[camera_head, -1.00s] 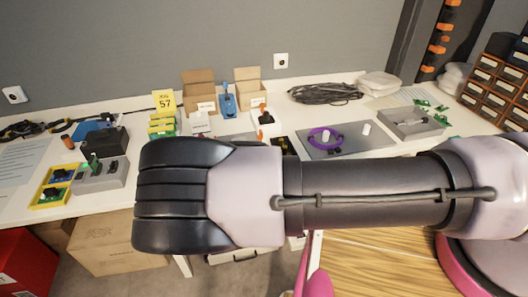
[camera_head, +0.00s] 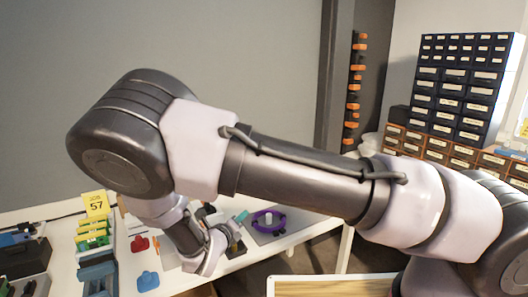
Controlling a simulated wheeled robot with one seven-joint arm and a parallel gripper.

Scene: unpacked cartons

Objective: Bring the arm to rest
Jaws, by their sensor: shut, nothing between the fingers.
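My arm (camera_head: 300,180) crosses the view from the lower right to a large dark elbow at the left. The forearm drops from the elbow to a pale wrist (camera_head: 208,250) over the table.
The white table (camera_head: 170,285) holds a yellow job card (camera_head: 95,204), green and yellow pieces (camera_head: 92,232), a red part (camera_head: 139,244) and blue parts (camera_head: 147,280). Drawer cabinets (camera_head: 455,90) stand at the right. A wooden surface (camera_head: 335,288) lies at the front.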

